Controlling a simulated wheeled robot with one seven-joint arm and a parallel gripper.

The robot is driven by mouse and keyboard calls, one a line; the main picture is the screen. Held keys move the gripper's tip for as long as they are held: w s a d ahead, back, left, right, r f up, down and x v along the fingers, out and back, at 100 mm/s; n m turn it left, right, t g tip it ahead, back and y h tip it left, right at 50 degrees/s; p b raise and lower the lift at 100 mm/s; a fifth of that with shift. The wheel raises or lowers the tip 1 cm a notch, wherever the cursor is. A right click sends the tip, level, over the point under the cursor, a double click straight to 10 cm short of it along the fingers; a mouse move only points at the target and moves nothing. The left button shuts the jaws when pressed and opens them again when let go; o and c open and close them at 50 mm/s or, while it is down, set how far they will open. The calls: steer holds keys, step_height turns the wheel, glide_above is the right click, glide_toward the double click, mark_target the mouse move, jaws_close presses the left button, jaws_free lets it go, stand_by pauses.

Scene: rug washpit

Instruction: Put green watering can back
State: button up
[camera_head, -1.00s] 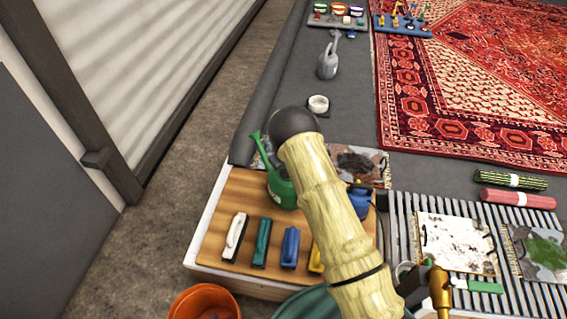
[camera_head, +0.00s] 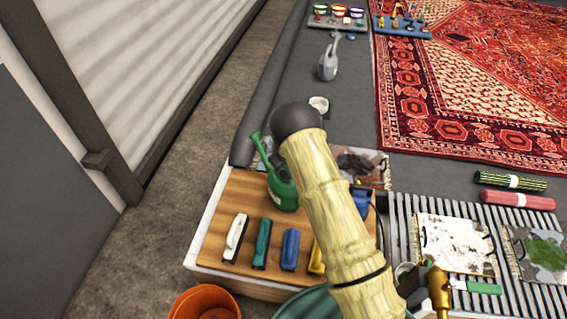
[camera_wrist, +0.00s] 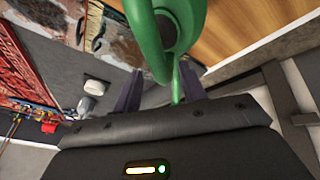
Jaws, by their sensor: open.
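The green watering can (camera_head: 281,188) stands on the wooden board (camera_head: 213,225) near its far edge, its spout pointing up and left. My arm partly covers the area just right of it. In the wrist view, the green can (camera_wrist: 188,14) fills the top middle, close to the camera. My gripper (camera_wrist: 160,88) is open, with one dark finger on each side of the can's green handle. I cannot tell whether either finger touches the handle. My gripper's fingers cannot be made out in the head view.
Several brushes, including a white one (camera_head: 236,237) and a teal one (camera_head: 262,244), lie on the board's near part. A grey watering can (camera_head: 328,61) stands farther back on the dark floor. An orange bucket (camera_head: 204,302) is at the front. The red rug (camera_head: 470,85) lies back right.

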steer(key=p+v, duration=0.1)
steer(key=v, duration=0.9)
steer(key=shift+r, duration=0.1)
steer(key=s+d+r+m+g, duration=0.1)
steer(key=s+d+r+m, duration=0.1)
steer(key=s+d+r, duration=0.3)
steer(key=s+d+r+m, duration=0.2)
steer(key=s+d+r, duration=0.1)
steer(key=s+r, duration=0.45)
steer(key=s+d+r+m, duration=0.1)
steer(key=s+d+r, duration=0.1)
steer(key=s, duration=0.7)
steer(key=s+d+r+m+g, duration=0.1)
steer(key=s+d+r+m, duration=0.1)
steer(key=s, duration=0.7)
steer(key=shift+d+r+h, duration=0.3)
steer(key=shift+d+r, duration=0.35)
steer(key=shift+d, duration=0.45)
